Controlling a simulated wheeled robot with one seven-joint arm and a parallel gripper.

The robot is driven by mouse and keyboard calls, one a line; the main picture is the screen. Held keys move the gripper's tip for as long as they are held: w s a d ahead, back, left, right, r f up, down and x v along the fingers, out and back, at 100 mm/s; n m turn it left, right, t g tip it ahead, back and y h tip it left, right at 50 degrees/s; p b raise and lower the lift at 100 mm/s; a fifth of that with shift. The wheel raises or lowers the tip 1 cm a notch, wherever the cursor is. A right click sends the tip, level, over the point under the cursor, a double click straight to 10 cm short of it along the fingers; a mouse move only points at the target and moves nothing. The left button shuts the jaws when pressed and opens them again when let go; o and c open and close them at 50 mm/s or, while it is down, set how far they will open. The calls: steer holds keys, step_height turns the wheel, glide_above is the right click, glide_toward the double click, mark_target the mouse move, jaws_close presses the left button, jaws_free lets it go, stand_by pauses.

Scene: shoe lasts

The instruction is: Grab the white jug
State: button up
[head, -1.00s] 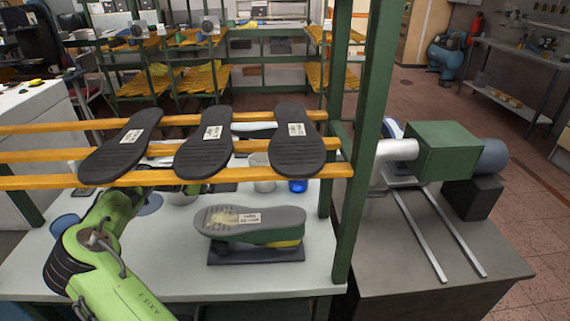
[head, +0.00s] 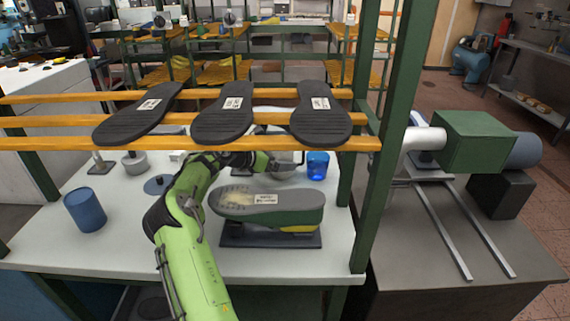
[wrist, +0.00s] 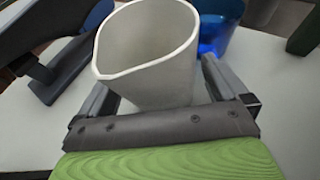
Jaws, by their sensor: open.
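The white jug (wrist: 150,50) stands upright on the white table, its open rim and spout facing the wrist camera. My gripper (wrist: 158,85) is open, with one finger on each side of the jug's lower part. Whether the fingers touch the jug, I cannot tell. In the head view the jug (head: 283,168) is mostly hidden by my gripper and the shelf slats. My green arm reaches over the table under the slats there.
A blue cup (head: 317,166) stands close behind the jug. A grey shoe sole on a dark stand (head: 270,238) is in front of it. Dark soles (head: 225,122) lie on orange slats above. A blue cylinder (head: 85,210) stands at left.

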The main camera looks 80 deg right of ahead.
steer(key=shift+r, duration=0.1)
steer(key=c, duration=1.1)
steer(key=shift+c, duration=0.2)
steer(key=shift+r, duration=0.1)
